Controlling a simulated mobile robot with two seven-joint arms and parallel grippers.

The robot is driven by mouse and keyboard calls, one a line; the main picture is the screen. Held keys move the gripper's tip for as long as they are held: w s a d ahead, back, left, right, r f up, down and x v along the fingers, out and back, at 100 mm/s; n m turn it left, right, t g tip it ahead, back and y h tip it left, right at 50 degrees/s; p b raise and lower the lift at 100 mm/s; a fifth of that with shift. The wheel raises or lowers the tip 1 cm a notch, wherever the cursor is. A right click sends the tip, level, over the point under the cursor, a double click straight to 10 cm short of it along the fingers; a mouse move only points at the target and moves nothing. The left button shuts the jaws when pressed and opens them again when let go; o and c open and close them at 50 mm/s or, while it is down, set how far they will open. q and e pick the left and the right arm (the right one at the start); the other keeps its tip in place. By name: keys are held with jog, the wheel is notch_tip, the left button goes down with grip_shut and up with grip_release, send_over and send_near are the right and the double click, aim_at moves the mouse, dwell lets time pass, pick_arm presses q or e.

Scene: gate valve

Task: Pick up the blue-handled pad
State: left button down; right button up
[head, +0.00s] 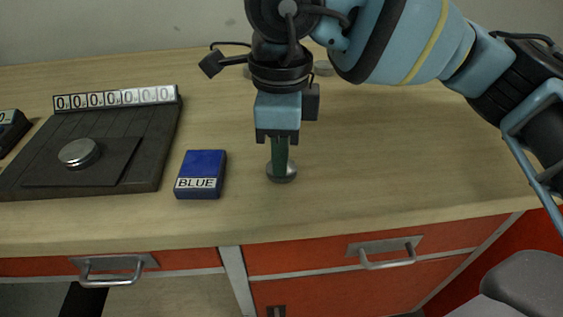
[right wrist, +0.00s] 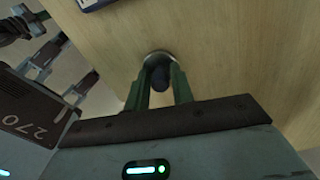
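The pad has a round silver base (head: 281,176) and stands on the wooden bench. In the right wrist view its dark blue handle (right wrist: 160,76) rises from the round base (right wrist: 158,57). My right gripper (head: 279,158) points down over the pad with its green fingers at the handle. In the right wrist view the fingers (right wrist: 160,85) stand on either side of the handle. I cannot tell whether they touch it. The handle is hidden behind the fingers in the head view. My left gripper is not in view.
A blue box labelled BLUE (head: 202,170) lies just left of the pad. Further left is a dark scale-like device (head: 148,165) with a silver disc (head: 79,153) and a row of digits (head: 116,98). Grey round items (head: 323,68) stand behind my gripper. The bench's right side is clear.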

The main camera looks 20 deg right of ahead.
grip_shut()
jog(key=shift+r, duration=0.1)
jog(key=shift+r, duration=0.35)
notch_tip(320, 180, up, 3)
jog(key=shift+s+a+f, duration=0.1)
jog(key=shift+a, duration=0.05)
jog(key=s+a+r, duration=0.1)
jog(key=s+a, duration=0.9)
jog(key=a, duration=0.1)
jog(key=shift+s+a+r, duration=0.2)
jog(key=shift+s+a, duration=0.1)
